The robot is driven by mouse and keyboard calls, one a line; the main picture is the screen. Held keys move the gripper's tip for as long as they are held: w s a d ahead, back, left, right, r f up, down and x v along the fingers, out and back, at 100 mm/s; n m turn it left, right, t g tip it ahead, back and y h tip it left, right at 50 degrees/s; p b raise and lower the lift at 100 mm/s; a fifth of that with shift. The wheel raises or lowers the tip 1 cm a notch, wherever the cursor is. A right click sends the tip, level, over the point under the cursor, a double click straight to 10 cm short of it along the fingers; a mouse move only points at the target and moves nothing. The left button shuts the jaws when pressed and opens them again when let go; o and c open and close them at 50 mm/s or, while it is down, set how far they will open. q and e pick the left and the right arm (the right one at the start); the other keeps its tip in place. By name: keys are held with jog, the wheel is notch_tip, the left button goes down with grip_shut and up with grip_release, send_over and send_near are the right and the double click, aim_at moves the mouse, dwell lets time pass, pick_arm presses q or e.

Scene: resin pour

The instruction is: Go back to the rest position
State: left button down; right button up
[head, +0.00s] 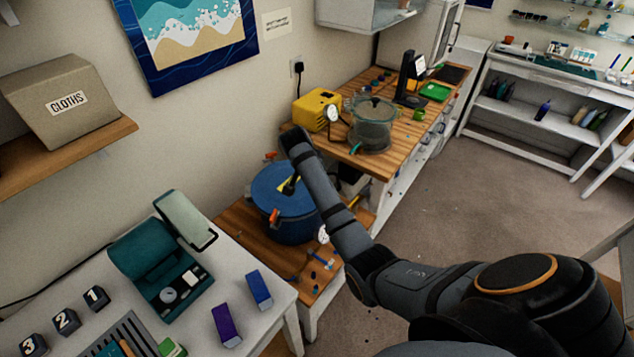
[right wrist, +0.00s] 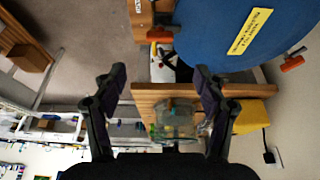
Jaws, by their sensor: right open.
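My right arm reaches in from the lower right of the head view, and its wrist end is beside and above a blue round pot (head: 272,188) with a yellow label. The fingers are not clear in the head view. In the right wrist view my right gripper (right wrist: 160,85) is open, with its two dark fingers wide apart and nothing between them. The blue lid (right wrist: 225,35) of the pot fills the upper right of that view. My left gripper is not in view.
A wooden worktop (head: 440,103) behind the pot carries a clear chamber (head: 373,126) and a yellow machine (head: 318,108). A white table at lower left holds a teal case (head: 150,262), a purple box (head: 226,325) and a blue box (head: 258,290). The carpet (head: 440,195) at right is clear.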

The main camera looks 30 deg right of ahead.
jog(key=s+a+f+n+y, duration=0.1)
jog(key=s+f+n, duration=0.2)
jog(key=s, duration=0.3)
jog(key=s+a+f+n, duration=0.2)
jog(key=s+f+n, duration=0.15)
jog(key=s, duration=0.25)
jog(key=s+a+r+n+t+y, duration=0.15)
jog(key=s+n, duration=0.25)
jog(key=s, duration=0.4)
jog(key=s+a+n+t+y, duration=0.1)
jog(key=s+a+n, duration=0.25)
jog(key=s, duration=0.35)
notch_tip(320, 180, down, 29)
jog(key=s+d+g+b, duration=0.2)
jog(key=d+b, duration=0.1)
jog(key=b, duration=0.1)
jog(key=s+d+f+g+b, duration=0.1)
jog(key=s+f+b, duration=0.1)
jog(key=s+f, duration=1.7)
jog(key=shift+f, duration=0.3)
